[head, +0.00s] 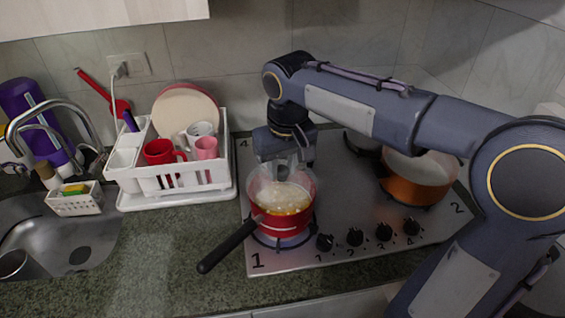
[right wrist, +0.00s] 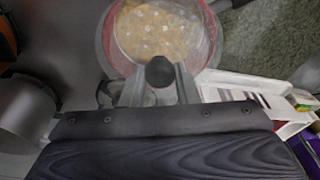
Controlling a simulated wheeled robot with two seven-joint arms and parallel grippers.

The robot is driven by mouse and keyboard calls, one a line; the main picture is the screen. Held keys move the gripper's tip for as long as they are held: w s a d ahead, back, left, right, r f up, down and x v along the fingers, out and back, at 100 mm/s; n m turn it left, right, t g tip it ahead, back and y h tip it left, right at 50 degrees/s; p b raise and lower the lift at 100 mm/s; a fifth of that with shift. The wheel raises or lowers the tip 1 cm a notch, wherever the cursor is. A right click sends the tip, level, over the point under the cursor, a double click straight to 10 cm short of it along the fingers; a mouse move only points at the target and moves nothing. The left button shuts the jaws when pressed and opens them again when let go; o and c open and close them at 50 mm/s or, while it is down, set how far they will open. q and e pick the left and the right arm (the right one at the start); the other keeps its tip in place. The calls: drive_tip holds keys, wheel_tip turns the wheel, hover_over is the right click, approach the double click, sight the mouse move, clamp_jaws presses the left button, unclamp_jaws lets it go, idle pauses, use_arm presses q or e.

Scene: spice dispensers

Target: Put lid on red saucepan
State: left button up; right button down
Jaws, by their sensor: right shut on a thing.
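The red saucepan (head: 283,222) stands on the front left burner, its black handle pointing to the front left. Yellowish bubbling food shows inside it. My right gripper (head: 282,170) is directly above the saucepan, pointing down. In the right wrist view its fingers (right wrist: 160,88) are shut on the black knob of the clear glass lid (right wrist: 160,71). The lid covers the saucepan's opening as seen from above, and the food shows through it. I cannot tell whether the lid's edge touches the saucepan's rim. My left gripper is not in view.
An orange pot (head: 418,188) stands on the right of the steel hob (head: 335,205). A white dish rack (head: 178,195) with mugs and a plate stands left of the hob. The sink (head: 75,235) is farther left. The counter in front of the rack is clear.

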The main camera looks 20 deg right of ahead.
drive_tip(key=shift+f+p, duration=0.1)
drive_tip(key=shift+p, duration=0.2)
idle(0.7)
drive_tip(key=shift+f, duration=0.2)
drive_tip(key=shift+f, duration=0.3)
idle(0.4)
drive_tip(key=c, duration=1)
unclamp_jaws()
drive_tip(key=shift+c, duration=0.2)
drive_tip(key=shift+o, duration=0.2)
drive_tip(key=o, duration=0.4)
drive_tip(key=shift+o, duration=0.2)
